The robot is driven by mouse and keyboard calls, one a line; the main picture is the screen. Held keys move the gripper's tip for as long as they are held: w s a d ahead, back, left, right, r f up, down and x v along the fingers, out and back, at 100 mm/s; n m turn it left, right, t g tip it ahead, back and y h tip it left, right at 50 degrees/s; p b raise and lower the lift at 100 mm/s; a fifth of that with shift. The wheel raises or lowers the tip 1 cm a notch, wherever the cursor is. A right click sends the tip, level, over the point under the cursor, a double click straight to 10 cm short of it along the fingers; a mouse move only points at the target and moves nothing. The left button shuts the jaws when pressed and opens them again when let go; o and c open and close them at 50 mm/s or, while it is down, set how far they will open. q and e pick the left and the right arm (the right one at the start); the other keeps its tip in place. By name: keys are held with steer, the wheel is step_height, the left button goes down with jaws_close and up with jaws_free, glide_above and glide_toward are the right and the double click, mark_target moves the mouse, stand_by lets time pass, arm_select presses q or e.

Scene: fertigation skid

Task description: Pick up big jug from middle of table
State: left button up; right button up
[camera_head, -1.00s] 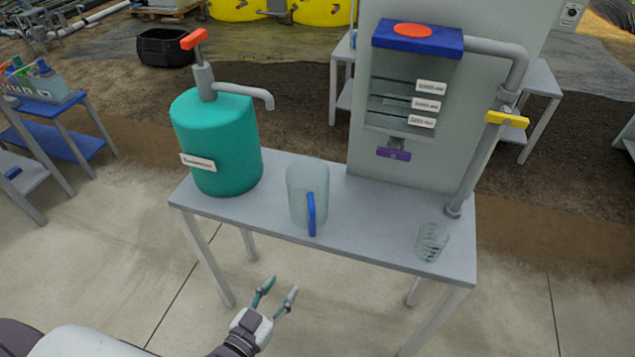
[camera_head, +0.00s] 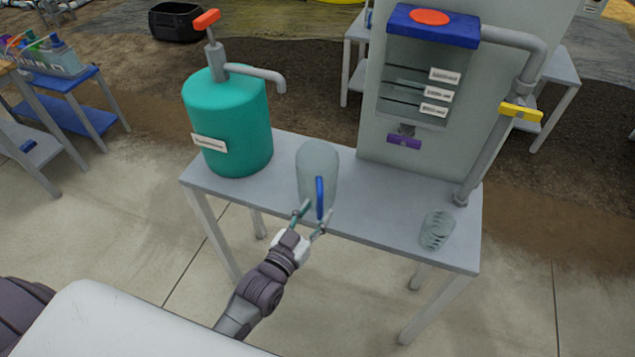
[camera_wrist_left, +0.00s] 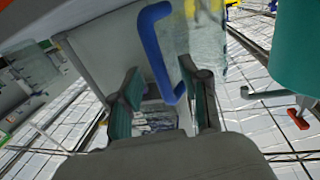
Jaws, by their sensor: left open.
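The big jug (camera_head: 317,167) is a clear, greyish upright vessel with a blue handle (camera_head: 320,197). It stands at the middle of the table's front part, handle facing me. My left gripper (camera_head: 312,216) is open, its two fingertips at the lower part of the handle, one to each side in the head view. In the left wrist view the fingers (camera_wrist_left: 165,100) are apart and the blue handle (camera_wrist_left: 157,55) reaches in between them; the jug's clear body (camera_wrist_left: 205,45) is beyond. I cannot tell whether a finger touches it. My right gripper is not seen.
The grey table (camera_head: 385,215) also holds a green tank (camera_head: 228,125) with an orange-handled pump at left, a small clear ribbed cup (camera_head: 437,230) at right, and a tall grey dispenser (camera_head: 415,90) behind. Its pipe has a yellow valve handle (camera_head: 521,111). Clear tabletop lies between jug and cup.

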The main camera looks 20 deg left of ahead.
arm_select(q)
steer(key=w, duration=0.2)
steer(key=shift+w+d, duration=0.3)
steer(key=shift+w, duration=0.05)
jaws_close()
